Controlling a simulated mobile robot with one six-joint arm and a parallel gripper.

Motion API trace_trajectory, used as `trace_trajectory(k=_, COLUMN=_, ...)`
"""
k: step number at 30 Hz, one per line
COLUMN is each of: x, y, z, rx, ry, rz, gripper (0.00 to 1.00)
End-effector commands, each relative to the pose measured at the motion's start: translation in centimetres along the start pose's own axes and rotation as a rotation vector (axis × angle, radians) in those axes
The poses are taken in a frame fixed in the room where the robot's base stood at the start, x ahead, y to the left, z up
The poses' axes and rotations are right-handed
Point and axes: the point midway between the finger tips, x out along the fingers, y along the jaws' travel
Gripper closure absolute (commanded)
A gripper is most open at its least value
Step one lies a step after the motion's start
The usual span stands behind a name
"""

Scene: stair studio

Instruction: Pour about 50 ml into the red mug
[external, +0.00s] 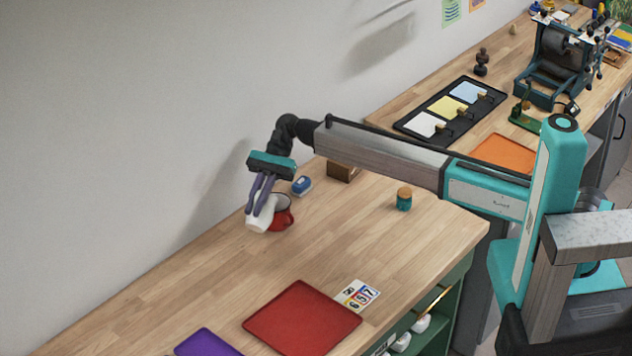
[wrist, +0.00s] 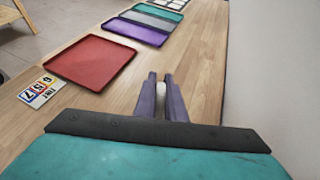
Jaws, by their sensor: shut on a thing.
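The red mug (external: 283,216) stands on the wooden counter near the wall in the external view, with its pale inside partly showing. My gripper (external: 261,207) points down just left of the mug and is shut on a white vessel (external: 257,224). The white vessel looks tilted, and it overlaps the mug's left side in the picture; I cannot tell whether they touch. Its contents and any stream are not visible. In the wrist view the purple fingers of my gripper (wrist: 162,103) show, with a sliver of white between them; the mug is not visible there.
A blue and white object (external: 301,185) and a brown box (external: 342,171) stand behind the mug. A teal jar (external: 404,199) is to the right. A red tray (external: 302,318), number cards (external: 358,294) and a purple tray (external: 207,343) lie in front. The counter between is clear.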

Motion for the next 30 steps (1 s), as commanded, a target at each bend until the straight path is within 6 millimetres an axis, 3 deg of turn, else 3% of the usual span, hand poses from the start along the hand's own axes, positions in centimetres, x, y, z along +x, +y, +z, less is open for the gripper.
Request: trace_trajectory(k=30, x=-1.1, y=0.0, z=0.6, rx=0.000, ry=-0.108, rz=0.000, gripper=1.00)
